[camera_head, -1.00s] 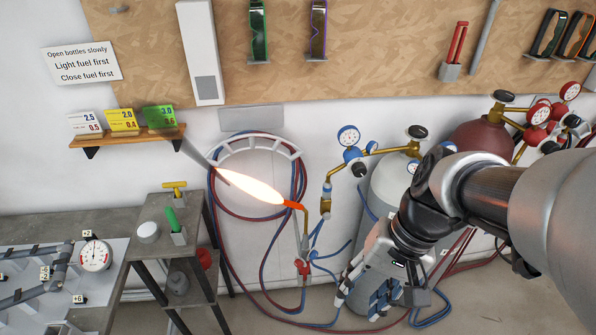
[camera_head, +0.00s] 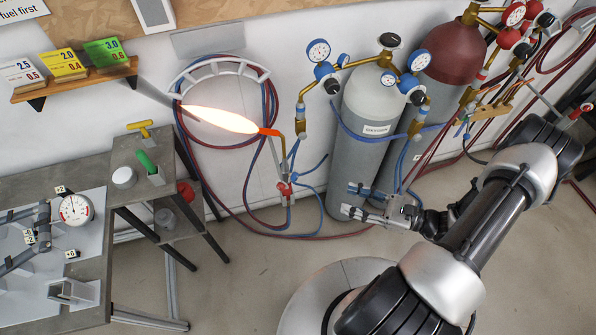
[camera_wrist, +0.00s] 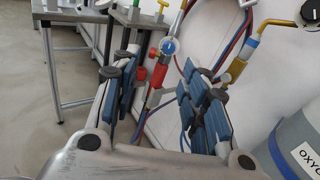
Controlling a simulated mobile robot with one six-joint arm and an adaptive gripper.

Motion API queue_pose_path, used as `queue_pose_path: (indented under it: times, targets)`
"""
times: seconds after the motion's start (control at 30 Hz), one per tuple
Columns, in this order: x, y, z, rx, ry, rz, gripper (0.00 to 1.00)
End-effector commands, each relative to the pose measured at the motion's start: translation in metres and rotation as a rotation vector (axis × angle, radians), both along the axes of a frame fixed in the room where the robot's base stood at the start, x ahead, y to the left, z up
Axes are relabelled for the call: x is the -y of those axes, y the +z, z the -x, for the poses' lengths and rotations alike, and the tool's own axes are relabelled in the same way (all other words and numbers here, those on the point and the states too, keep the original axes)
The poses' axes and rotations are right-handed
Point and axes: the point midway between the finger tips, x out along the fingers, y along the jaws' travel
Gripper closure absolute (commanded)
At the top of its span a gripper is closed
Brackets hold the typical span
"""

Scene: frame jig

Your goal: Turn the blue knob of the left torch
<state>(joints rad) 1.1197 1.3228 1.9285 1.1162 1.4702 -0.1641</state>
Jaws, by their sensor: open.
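The left torch stands by the wall in the head view, its brass neck (camera_head: 282,146) ending in an orange-hot tip. A bright flame (camera_head: 222,118) points left from it. Its red knob (camera_head: 285,189) shows low on the handle, and also in the wrist view (camera_wrist: 157,73). The blue knob (camera_wrist: 169,47) is just above the red one in the wrist view; I cannot make it out clearly in the head view. My gripper (camera_head: 350,201) is open and empty, to the right of the torch. In the wrist view the torch appears between its fingers (camera_wrist: 160,68), apart from them.
A grey oxygen cylinder (camera_head: 365,155) stands close behind my gripper, with a red-topped one (camera_head: 450,60) beyond. Red and blue hoses (camera_head: 325,236) loop across wall and floor. A small stand (camera_head: 150,185) and a work table (camera_head: 95,285) are at left.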

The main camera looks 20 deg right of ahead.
Motion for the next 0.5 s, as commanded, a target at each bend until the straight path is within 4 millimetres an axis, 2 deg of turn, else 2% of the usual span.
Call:
queue_pose_path:
  times: [0.1,0.27,0.5]
  targets:
    - [0.005,-0.017,0.004,-0.012,-0.088,-0.063,0.59]
    - [0.004,-0.023,0.001,-0.015,-0.121,-0.085,0.59]
    - [-0.025,-0.023,-0.025,-0.017,-0.112,-0.085,0.59]
